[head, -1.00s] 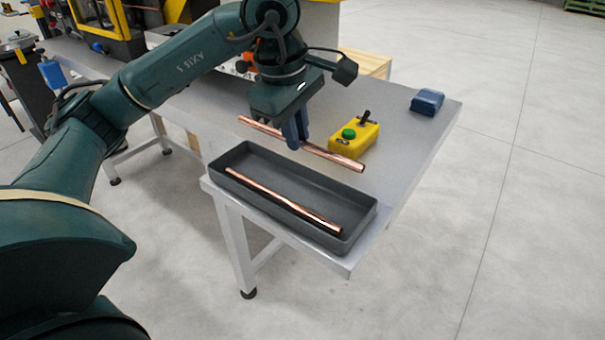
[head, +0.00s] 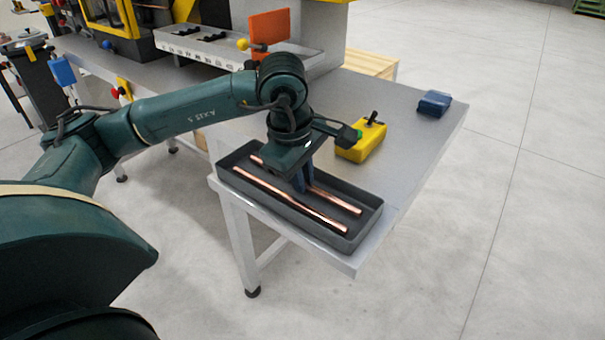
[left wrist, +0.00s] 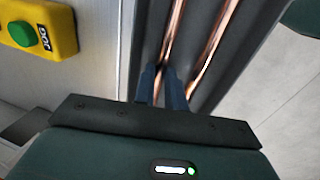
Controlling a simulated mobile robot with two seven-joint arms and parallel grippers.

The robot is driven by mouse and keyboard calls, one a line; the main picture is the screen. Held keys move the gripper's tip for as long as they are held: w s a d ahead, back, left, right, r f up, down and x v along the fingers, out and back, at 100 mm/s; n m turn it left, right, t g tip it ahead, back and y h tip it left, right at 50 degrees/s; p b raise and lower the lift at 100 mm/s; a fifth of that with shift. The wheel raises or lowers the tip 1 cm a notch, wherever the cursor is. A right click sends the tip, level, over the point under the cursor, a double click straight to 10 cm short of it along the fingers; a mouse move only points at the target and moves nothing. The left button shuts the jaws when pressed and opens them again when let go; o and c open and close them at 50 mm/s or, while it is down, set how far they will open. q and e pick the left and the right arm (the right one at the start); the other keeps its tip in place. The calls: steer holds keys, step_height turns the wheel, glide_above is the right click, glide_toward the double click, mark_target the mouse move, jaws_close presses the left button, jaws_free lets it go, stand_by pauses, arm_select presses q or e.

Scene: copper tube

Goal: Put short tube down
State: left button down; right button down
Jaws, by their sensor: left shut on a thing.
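My left gripper (head: 302,181) is shut on a copper tube (head: 338,201), inside the dark grey tray (head: 375,222) at the table's front end. Whether this tube touches the tray floor, I cannot tell. A second copper tube (head: 285,198) lies in the tray beside it, nearer the front wall and roughly parallel. In the left wrist view, the blue fingers (left wrist: 164,88) close around the held tube (left wrist: 174,35), with the other tube (left wrist: 213,45) to its right. My right gripper is not in view.
A yellow control box (head: 361,149) with a green button stands just behind the tray. A dark blue object (head: 434,103) lies at the table's far right. The grey tabletop (head: 410,140) between them is bare. An orange panel (head: 269,32) stands further back.

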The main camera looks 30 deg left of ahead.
arm_select(q)
steer(key=c, duration=1.7)
jaws_free()
steer(key=shift+f, duration=0.1)
steer(key=shift+r+p, duration=0.35)
steer(key=v, duration=1.1)
steer(key=shift+s+r, duration=0.1)
steer(key=shift+r, duration=0.25)
